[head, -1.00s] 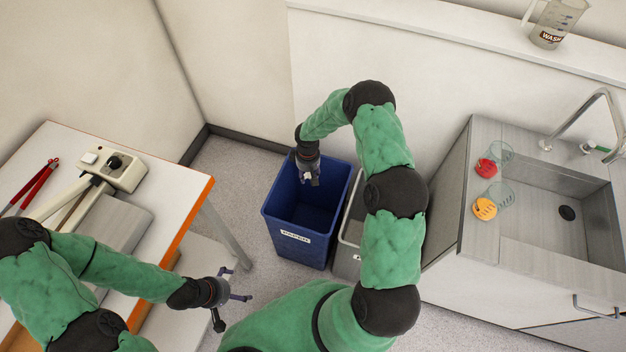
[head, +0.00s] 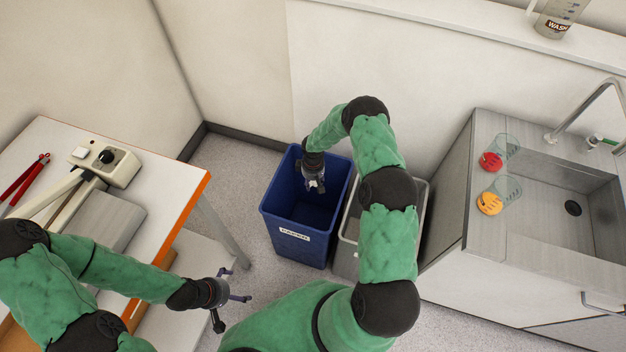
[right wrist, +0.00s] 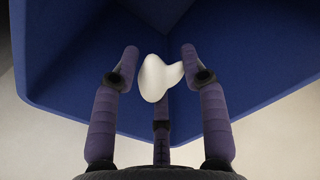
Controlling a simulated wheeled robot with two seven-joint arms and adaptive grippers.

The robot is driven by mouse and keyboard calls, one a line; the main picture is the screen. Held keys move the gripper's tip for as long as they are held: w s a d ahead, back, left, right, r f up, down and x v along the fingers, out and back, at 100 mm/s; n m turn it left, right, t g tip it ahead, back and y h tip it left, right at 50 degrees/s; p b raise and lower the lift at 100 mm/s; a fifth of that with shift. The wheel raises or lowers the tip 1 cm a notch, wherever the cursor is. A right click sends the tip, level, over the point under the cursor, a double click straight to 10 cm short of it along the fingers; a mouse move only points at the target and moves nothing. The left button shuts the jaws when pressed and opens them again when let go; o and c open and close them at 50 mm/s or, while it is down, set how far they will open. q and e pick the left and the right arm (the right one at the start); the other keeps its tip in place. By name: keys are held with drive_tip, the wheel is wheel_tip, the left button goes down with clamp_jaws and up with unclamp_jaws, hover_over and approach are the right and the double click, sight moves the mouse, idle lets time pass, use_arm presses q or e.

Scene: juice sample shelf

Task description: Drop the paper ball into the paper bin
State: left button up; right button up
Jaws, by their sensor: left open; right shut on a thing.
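The paper ball is a small white lump (right wrist: 158,76) between the fingers of my right gripper (right wrist: 160,72) in the right wrist view. In the head view it shows as a pale spot (head: 318,187) at the tip of my right gripper (head: 314,182). That gripper is shut on it. The paper bin, a blue bin with a white label on its front (head: 290,236), stands on the floor, and the right gripper is over its opening. The blue walls (right wrist: 60,60) also show around the fingers in the right wrist view. My left gripper (head: 240,298) is open and empty beside the table.
A grey bin (head: 350,232) stands right of the blue bin, partly hidden by my right arm. A table (head: 172,205) with a device and red-handled tool is at left. A sink counter (head: 486,232) with red and orange items and clear cups is at right.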

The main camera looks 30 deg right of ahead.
drive_tip(key=shift+f, duration=0.2)
drive_tip(key=o, duration=1)
wheel_tip(320, 180, up, 12)
drive_tip(key=shift+r, duration=0.1)
idle(0.3)
